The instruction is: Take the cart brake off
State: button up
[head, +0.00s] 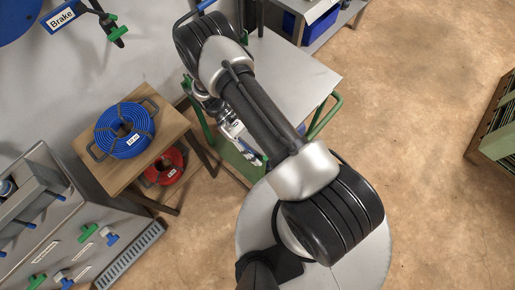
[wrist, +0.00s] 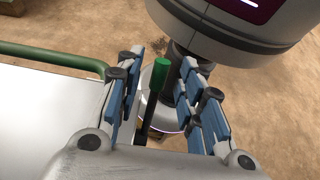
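A lever with a green grip (wrist: 161,70) on a dark stem stands beside the cart in the wrist view. The cart has a pale top (head: 290,70) and a green tube handle (head: 326,115); its top and handle also show at the left of the wrist view. My gripper (wrist: 160,82) is open, with its blue-padded fingers on either side of the lever. I see gaps between the lever and both fingers. In the head view my gripper (head: 252,155) is low at the cart's near side, partly hidden by my arm.
A wooden stand (head: 88,144) holds a blue hose coil (head: 107,139), with a red coil (head: 169,177) below. A "Brake" sign (head: 62,17) and a green-handled lever (head: 117,33) are at the upper left. A valve bench (head: 50,225) is at the lower left.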

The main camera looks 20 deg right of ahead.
jog(key=v, duration=1.2)
